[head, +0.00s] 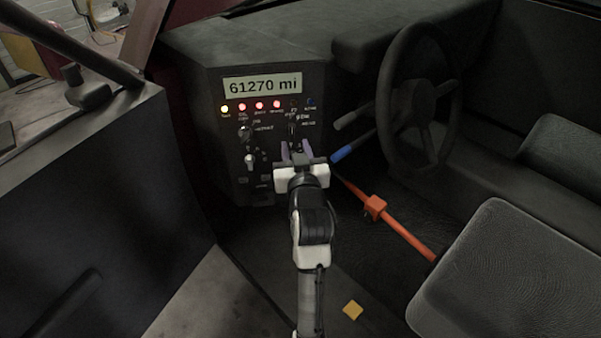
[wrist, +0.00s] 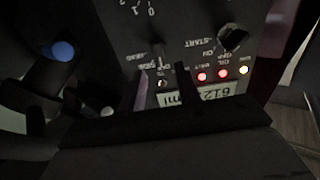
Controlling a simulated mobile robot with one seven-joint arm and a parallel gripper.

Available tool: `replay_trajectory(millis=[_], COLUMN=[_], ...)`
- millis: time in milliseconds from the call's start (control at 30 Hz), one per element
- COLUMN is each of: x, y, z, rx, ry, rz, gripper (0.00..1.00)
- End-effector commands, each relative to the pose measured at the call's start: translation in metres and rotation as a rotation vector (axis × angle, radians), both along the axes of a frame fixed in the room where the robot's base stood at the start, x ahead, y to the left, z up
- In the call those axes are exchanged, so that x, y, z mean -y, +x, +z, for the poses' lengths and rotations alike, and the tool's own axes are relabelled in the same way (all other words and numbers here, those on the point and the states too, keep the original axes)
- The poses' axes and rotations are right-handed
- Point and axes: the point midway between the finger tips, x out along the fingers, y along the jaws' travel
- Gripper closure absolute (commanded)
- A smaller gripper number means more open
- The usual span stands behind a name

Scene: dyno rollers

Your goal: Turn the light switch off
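The dash panel (head: 228,150) stands ahead of my arm, with a lit mileage display, a row of lamps, knobs and switches. My gripper (head: 297,148) is in front of the panel's right side, its two fingers apart and pointing at it. In the wrist view, which shows the panel upside down, a small lever switch (wrist: 160,65) with labels that seem to read "SIDE" and "HEAD" lies between the fingertips of my gripper (wrist: 164,84). It appears to be the light switch, also in the head view (head: 291,130). I cannot tell whether a finger touches it.
A black knob (head: 245,133) and a pale-tipped lever (head: 250,161) sit left of my gripper. To the right are a blue-tipped lever (head: 343,153), a steering wheel (head: 418,100), an orange bar (head: 405,234) and a seat (head: 515,270). The door (head: 80,220) stands at left.

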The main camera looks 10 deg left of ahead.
Motion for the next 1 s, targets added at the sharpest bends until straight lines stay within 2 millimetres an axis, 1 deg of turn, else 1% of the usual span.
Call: replay_trajectory(millis=[33,233,267,300,600,1000], x=[0.005,0.024,0.024,0.024,0.031,0.032], y=[-0.013,-0.060,-0.062,-0.063,-0.079,-0.082], z=[-0.003,-0.003,0.003,0.005,0.002,0.000], rx=[0.000,-0.001,-0.005,-0.008,-0.003,0.000], ry=[0.000,0.001,0.000,-0.002,0.000,0.000], rz=[-0.001,-0.001,0.001,0.003,0.002,0.000], gripper=[0.67,0.67,0.67,0.67,0.67,0.67])
